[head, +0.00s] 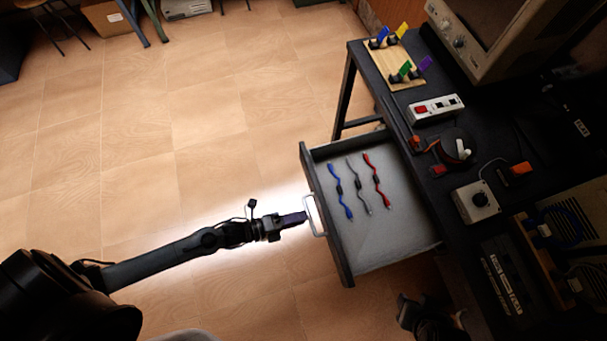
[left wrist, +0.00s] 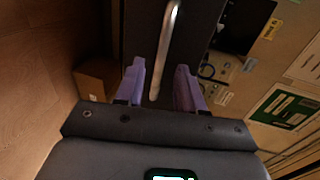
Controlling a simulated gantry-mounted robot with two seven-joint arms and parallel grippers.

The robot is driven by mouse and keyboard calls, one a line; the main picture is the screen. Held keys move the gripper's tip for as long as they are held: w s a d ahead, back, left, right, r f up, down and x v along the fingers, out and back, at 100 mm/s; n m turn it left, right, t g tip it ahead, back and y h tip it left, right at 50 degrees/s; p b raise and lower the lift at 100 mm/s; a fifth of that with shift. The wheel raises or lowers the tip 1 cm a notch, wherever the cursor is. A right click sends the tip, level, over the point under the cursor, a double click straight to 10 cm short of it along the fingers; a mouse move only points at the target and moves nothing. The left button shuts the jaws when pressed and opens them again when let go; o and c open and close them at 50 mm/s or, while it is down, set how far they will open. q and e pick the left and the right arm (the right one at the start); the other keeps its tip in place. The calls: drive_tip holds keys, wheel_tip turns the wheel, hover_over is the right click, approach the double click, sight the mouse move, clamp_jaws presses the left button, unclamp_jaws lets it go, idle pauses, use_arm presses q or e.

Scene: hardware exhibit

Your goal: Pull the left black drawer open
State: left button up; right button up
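The black drawer (head: 345,251) stands pulled out from the dark bench, its light grey inside showing. Its pale bar handle (head: 314,216) is on the front face. My left gripper (head: 303,217) is at this handle. In the left wrist view the metal handle (left wrist: 164,58) runs between the two purple fingers of my left gripper (left wrist: 160,65), with a gap on each side, so the gripper is open around it. A dark part at the lower edge of the head view looks like my right gripper (head: 412,312); its fingers cannot be made out.
Blue (head: 339,190), dark grey (head: 358,186) and red (head: 376,181) cables lie in the drawer. The bench top (head: 385,98) carries a power strip (head: 436,109), a grey box with a knob (head: 475,201) and a monitor (head: 482,35). The tiled floor (head: 210,130) left of the drawer is clear.

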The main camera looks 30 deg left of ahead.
use_arm(q)
drive_tip(key=v, duration=0.8)
drive_tip(key=shift+p, duration=0.45)
drive_tip(key=shift+s+a, duration=0.1)
